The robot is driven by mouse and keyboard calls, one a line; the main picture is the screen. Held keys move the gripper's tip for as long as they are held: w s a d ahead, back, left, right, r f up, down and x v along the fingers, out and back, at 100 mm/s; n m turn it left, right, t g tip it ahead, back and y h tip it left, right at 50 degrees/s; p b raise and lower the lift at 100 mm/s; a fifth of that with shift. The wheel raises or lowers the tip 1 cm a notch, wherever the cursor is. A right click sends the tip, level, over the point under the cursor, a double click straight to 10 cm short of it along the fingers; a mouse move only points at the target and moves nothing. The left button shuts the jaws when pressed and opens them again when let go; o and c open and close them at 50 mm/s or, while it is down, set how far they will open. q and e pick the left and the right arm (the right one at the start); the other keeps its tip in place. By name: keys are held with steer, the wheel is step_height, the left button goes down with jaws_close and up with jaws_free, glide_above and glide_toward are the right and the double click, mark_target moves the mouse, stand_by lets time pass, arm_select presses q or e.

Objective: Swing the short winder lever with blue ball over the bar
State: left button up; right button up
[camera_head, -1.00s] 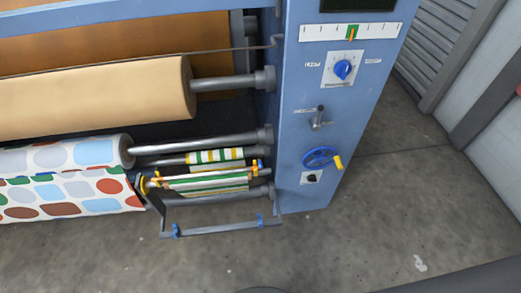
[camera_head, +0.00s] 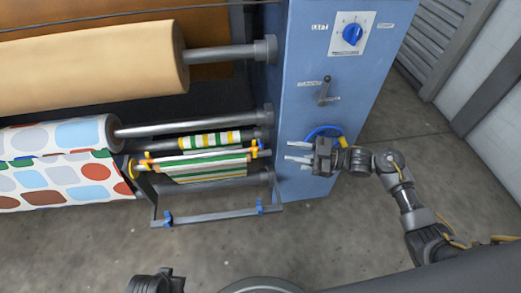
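A small winder with green, yellow and white striped cloth (camera_head: 208,166) sits low beside the blue machine cabinet (camera_head: 345,100). A small blue piece (camera_head: 260,146) shows at its right end, near yellow parts; it is too small to tell whether it is the lever's ball. A grey bar frame (camera_head: 210,226) with blue pieces on it hangs in front. My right gripper (camera_head: 288,151) is in front of the cabinet, right of the winder, fingers pointing left, apart and empty. A dark part at the bottom edge looks like my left gripper (camera_head: 155,282); its fingers cannot be made out.
A blue handwheel (camera_head: 322,131) with a yellow knob is partly hidden behind my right gripper. Above it are a grey lever (camera_head: 324,90) and a blue dial (camera_head: 353,34). A tan roll (camera_head: 90,65) and a patterned cloth roll (camera_head: 60,165) fill the left. Floor in front is clear.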

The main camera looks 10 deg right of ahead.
mark_target(261, 145)
steer(key=x, duration=1)
steer(key=shift+a+r, duration=0.25)
steer(key=shift+a, duration=0.15)
steer(key=shift+f, duration=0.1)
jaws_close()
